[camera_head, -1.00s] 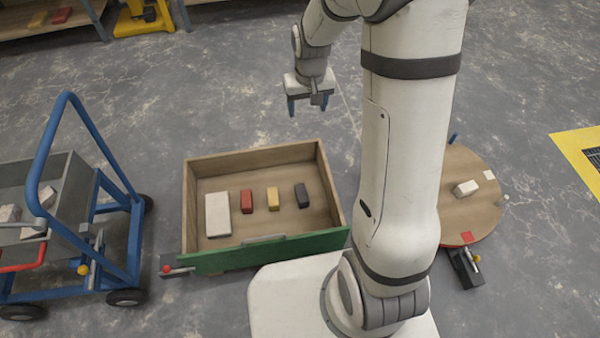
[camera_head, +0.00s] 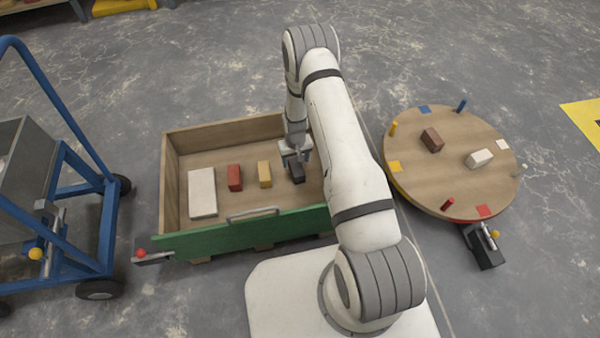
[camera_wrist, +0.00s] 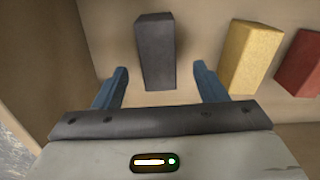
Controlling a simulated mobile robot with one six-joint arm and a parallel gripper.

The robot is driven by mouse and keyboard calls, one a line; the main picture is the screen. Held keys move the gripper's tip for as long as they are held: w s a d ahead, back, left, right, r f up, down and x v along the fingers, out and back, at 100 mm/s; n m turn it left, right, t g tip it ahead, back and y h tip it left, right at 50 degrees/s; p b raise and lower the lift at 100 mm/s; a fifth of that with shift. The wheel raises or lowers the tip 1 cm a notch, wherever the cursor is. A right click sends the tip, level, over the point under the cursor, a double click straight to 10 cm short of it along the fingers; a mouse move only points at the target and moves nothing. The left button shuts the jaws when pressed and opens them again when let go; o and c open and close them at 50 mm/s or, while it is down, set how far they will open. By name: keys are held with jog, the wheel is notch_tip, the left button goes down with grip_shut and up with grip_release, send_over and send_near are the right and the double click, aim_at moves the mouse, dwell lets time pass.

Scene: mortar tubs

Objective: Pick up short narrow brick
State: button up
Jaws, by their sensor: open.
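A row of bricks lies in the wooden box (camera_head: 215,137) with the green front. At its right is a dark grey brick (camera_head: 297,174), then a narrow yellow brick (camera_head: 265,174), a red brick (camera_head: 234,178) and a large pale slab (camera_head: 202,193). My gripper (camera_head: 294,158) is inside the box area at the dark brick. In the wrist view, my gripper (camera_wrist: 160,78) is open and empty, with blue fingers on either side of the near end of the dark brick (camera_wrist: 156,50). The yellow brick (camera_wrist: 250,52) and red brick (camera_wrist: 303,62) show at the right there.
A round wooden turntable (camera_head: 425,180) with a brown brick (camera_head: 432,139), a white brick (camera_head: 480,158) and coloured pegs stands right of my arm. A blue-framed cart (camera_head: 85,235) is at the left.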

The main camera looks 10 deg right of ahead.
aim_at(297, 166)
notch_tip(297, 166, down, 7)
jog(key=b, duration=0.3)
jog(key=shift+s+d+r, duration=0.1)
jog(key=shift+s, duration=0.05)
jog(key=shift+r, duration=0.1)
jog(key=shift+c, duration=0.5)
jog(key=c, duration=1.3)
